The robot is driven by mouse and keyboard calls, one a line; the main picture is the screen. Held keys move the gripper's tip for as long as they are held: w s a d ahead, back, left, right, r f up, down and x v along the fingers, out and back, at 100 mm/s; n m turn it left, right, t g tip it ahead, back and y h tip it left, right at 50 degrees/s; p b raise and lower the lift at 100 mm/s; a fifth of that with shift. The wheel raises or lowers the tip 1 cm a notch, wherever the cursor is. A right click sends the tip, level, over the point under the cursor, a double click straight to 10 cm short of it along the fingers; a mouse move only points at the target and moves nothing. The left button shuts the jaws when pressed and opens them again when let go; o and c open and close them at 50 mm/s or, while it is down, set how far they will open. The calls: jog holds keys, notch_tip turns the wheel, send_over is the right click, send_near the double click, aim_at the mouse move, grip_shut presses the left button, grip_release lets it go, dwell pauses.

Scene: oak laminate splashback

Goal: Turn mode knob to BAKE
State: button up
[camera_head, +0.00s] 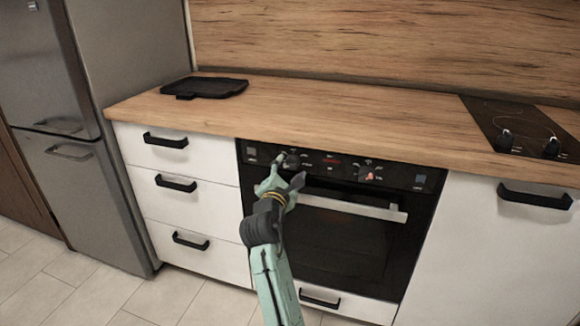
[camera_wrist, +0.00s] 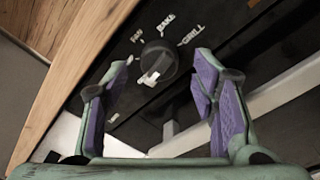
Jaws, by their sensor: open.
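The mode knob (camera_wrist: 158,60) is a dark round knob on the oven's black control panel. Labels around it read FAN, BAKE and GRILL, with another small mark at lower left. A white mark shows on the knob's lower side in the wrist view, away from the BAKE label (camera_wrist: 166,23). My gripper (camera_wrist: 163,70) is open, with purple pads to the left and right of the knob. I cannot tell whether either finger touches it. In the head view my gripper (camera_head: 288,168) is at the left part of the panel and partly covers the knob there.
A second oven knob (camera_head: 367,173) sits further right on the panel. The oven handle (camera_head: 350,207) sticks out below the panel. The wooden counter (camera_head: 330,112) overhangs above, with a black tray (camera_head: 212,87) at left and a hob (camera_head: 515,122) at right.

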jog(key=shift+x, duration=0.85)
jog(key=shift+c, duration=0.3)
jog(key=c, duration=1.1)
